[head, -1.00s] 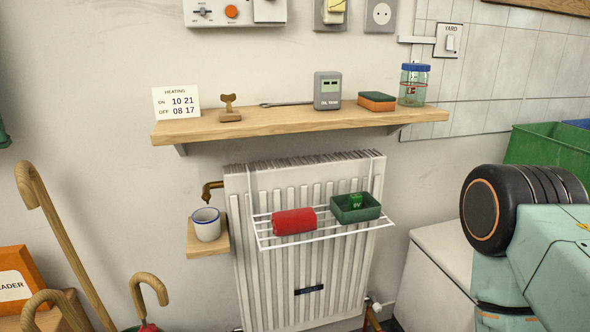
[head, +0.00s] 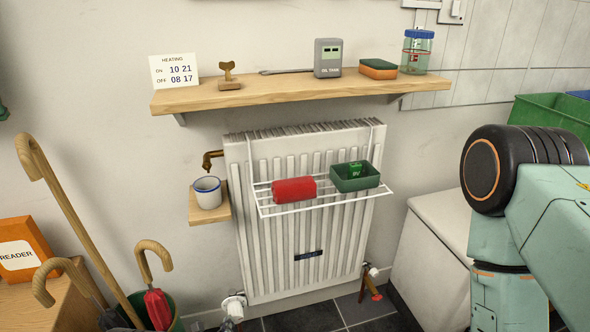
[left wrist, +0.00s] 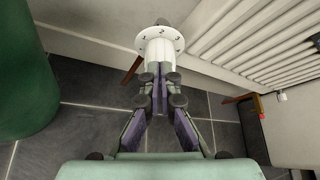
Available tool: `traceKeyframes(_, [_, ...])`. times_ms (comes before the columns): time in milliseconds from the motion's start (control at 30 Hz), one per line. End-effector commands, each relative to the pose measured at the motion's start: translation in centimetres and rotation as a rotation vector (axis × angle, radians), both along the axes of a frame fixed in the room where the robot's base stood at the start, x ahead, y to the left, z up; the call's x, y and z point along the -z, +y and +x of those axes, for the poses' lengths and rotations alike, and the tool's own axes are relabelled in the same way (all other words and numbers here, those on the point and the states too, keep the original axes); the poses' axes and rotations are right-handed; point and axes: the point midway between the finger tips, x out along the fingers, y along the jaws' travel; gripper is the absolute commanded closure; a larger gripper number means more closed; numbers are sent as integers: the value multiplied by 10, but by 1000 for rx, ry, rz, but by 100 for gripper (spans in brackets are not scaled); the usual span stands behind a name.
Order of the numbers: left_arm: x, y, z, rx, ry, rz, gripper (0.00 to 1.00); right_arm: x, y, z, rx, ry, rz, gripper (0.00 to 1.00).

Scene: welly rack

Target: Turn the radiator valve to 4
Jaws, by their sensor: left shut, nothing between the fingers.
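The white radiator valve (head: 233,301) sits at the radiator's lower left corner in the head view, near the bottom edge. In the left wrist view the valve (left wrist: 160,45) shows a round white dial with the numbers 2 and 3 readable; its setting is not clear. My left gripper (left wrist: 160,72) is shut and empty, its fingertips right at the valve's white body. I cannot tell whether they touch it. In the head view only a small grey part of the left gripper (head: 233,314) shows below the valve. My right gripper is out of view.
The ribbed radiator (head: 265,250) carries a wire rack (head: 330,199) with a red roll and green tray. An umbrella bin (head: 178,322) is left of the valve; a green cylinder (left wrist: 25,70) is close in the wrist view.

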Motion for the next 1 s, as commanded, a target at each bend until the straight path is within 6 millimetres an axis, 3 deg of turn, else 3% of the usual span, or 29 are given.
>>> traceKeyframes(400, [-1,-11,-38,0,0,0,100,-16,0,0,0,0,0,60])
traceKeyframes(767, [-1,-11,-41,-2,1,-4,100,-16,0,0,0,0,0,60])
traceKeyframes(1000, [-11,0,-60,-131,128,-242,100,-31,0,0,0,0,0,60])
